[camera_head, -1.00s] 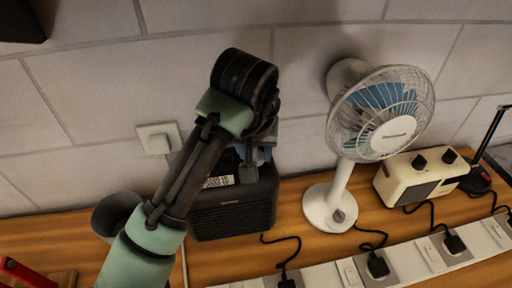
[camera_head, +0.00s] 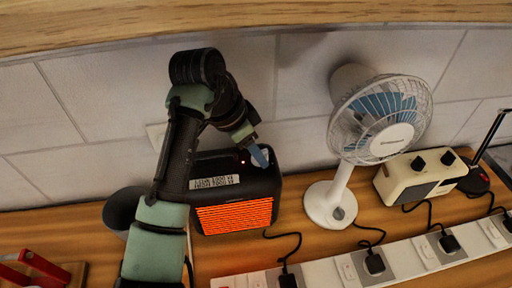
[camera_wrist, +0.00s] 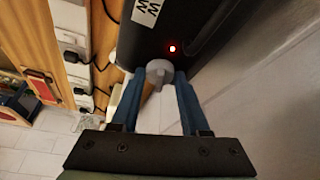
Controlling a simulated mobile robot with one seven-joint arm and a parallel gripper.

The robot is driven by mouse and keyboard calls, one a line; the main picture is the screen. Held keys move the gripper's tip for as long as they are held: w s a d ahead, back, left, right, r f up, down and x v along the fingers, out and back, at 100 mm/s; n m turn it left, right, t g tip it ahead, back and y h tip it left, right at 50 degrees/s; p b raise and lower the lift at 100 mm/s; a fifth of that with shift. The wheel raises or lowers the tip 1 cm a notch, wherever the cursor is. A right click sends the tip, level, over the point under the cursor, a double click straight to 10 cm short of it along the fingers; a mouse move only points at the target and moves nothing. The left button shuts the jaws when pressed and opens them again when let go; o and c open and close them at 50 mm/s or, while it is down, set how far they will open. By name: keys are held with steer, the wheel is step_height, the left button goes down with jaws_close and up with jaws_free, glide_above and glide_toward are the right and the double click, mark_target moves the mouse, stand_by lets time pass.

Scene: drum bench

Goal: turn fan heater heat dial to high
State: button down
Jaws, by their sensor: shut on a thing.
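The fan heater (camera_head: 275,190) is a black box on the wooden bench with a white label on top. Its front grille (camera_head: 235,216) glows orange, and a small red light (camera_wrist: 172,48) is lit on its top. The grey heat dial (camera_wrist: 159,67) stands near the heater's edge in the wrist view. My gripper (camera_head: 260,157) is at the heater's right top. In the wrist view its blue fingers (camera_wrist: 158,82) are shut on the dial, one on each side. The dial's markings cannot be read.
A white and blue desk fan (camera_head: 338,190) stands to the right, then a cream device (camera_head: 415,180) with two black knobs. A white power strip (camera_head: 345,270) with black plugs and cords runs along the front. The tiled wall is close behind.

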steer(key=m, duration=0.1)
steer(key=m+g, duration=0.1)
steer(key=m, duration=0.2)
steer(key=shift+w+m+g+h, duration=0.25)
steer(key=shift+m+g+h, duration=0.05)
steer(key=shift+g, duration=0.1)
steer(key=m+g+b, duration=0.1)
steer(key=m, duration=0.3)
steer(key=shift+w, duration=0.15)
steer(key=shift+g, duration=0.3)
steer(key=shift+c, duration=1.9)
jaws_free()
steer(key=shift+a+r, duration=0.1)
steer(key=v, duration=0.7)
steer(key=shift+r, duration=0.2)
